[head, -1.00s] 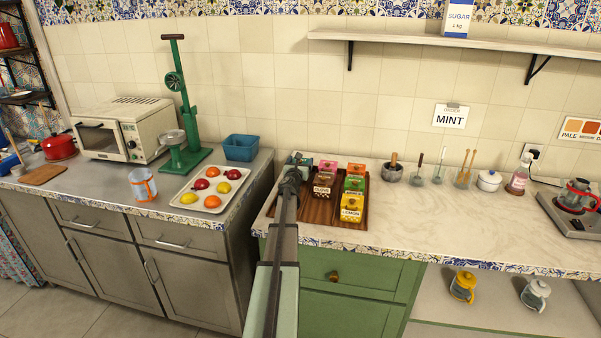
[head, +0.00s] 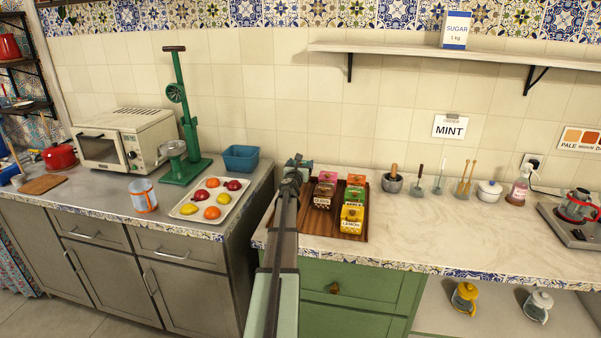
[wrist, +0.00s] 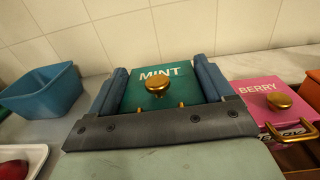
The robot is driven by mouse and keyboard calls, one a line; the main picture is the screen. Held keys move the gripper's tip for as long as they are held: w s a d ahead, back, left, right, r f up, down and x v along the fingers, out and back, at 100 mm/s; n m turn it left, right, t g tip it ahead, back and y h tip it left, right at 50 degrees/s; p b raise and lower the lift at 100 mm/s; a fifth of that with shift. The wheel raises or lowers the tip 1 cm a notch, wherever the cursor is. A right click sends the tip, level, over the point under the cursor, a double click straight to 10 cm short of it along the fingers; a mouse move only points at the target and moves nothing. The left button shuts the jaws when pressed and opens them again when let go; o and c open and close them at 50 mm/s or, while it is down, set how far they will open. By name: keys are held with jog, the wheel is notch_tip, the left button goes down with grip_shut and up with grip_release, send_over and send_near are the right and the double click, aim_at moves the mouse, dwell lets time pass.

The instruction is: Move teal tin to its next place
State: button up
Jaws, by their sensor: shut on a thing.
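The teal tin (wrist: 181,99) has a green-teal lid marked MINT and a round brass knob. In the wrist view it sits between the two blue-grey fingers of my gripper (head: 297,163), which is shut on it. In the head view my gripper is at the back left of the wooden tray (head: 333,237), and my arm hides most of the tin. The pink BERRY tin (wrist: 262,103) is just right of the held tin. I cannot tell how far the teal tin is above the tray.
Several other tins, such as the yellow LEMON tin (head: 352,218), stand in the tray. A blue bin (head: 241,158) and a fruit tray (head: 190,212) are to the left. A MINT order card (head: 450,127) hangs on the wall. The marble counter (head: 430,235) is clear in front.

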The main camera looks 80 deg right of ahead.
notch_tip(320, 180, up, 5)
jog(key=shift+r, duration=0.2)
jog(key=shift+a+r, duration=0.1)
jog(key=shift+r, duration=0.05)
jog(key=s+a+f+n+t, duration=0.1)
jog(key=s+a, duration=0.2)
jog(key=a, duration=0.8)
jog(key=s+a+f+t, duration=0.1)
jog(key=s+a+f, duration=0.15)
jog(key=a, duration=0.75)
jog(key=shift+s+a+f+m+g, duration=0.2)
jog(key=shift+s+a+f+g, duration=0.15)
jog(key=shift+s+f, duration=0.65)
jog(key=shift+s+a+f+m+g, duration=0.25)
jog(key=shift+s+f+g, duration=0.2)
jog(key=shift+s+f, duration=0.55)
jog(key=shift+s+a+f+m+g, duration=0.15)
jog(key=shift+s+a+f+g, duration=0.2)
jog(key=shift+s+f, duration=0.65)
jog(key=o, duration=1.1)
jog(key=shift+f, duration=0.1)
